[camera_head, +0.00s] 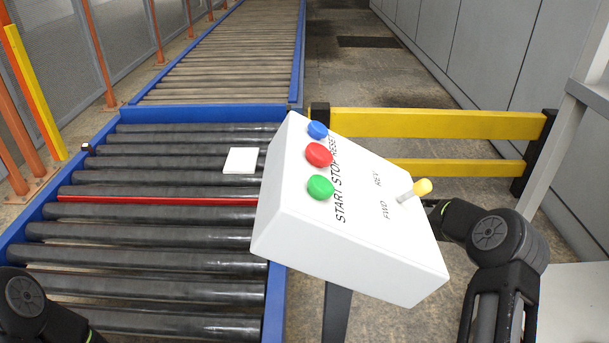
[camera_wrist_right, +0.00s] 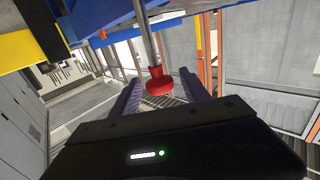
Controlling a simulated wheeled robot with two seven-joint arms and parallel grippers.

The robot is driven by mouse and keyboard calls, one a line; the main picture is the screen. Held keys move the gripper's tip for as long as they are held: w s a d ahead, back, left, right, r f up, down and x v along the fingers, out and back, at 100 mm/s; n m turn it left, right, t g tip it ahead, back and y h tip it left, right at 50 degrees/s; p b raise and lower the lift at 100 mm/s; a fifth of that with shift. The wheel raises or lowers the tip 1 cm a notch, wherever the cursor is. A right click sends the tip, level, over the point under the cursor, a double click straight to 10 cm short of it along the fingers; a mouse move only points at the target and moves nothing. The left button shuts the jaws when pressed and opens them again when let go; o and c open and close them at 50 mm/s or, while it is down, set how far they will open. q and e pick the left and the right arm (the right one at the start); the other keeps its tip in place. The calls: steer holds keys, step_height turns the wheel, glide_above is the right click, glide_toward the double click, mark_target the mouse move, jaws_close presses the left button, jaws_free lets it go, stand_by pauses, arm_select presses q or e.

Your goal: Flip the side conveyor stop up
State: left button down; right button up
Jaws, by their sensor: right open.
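A red knob (camera_wrist_right: 160,82) on a metal rod shows in the right wrist view, hanging from a blue frame (camera_wrist_right: 105,15). My right gripper (camera_wrist_right: 158,90) is open, with one finger on each side of the knob; I cannot tell whether they touch it. In the head view a thin red bar (camera_head: 150,200) lies across the conveyor between the rollers, low and level with them. I cannot tell how the knob and bar are linked. My right gripper is hidden behind the white control box in the head view. My left gripper is out of view; only its arm shows.
The tilted white control box (camera_head: 345,235) with coloured buttons and a yellow-tipped switch (camera_head: 415,191) stands in front of my right arm. A small white board (camera_head: 241,160) lies on the rollers (camera_head: 150,237). A yellow barrier (camera_head: 435,124) stands behind the box.

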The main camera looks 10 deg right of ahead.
steer(key=shift+w, duration=0.1)
steer(key=shift+c, duration=0.3)
jaws_close()
stand_by(1.1)
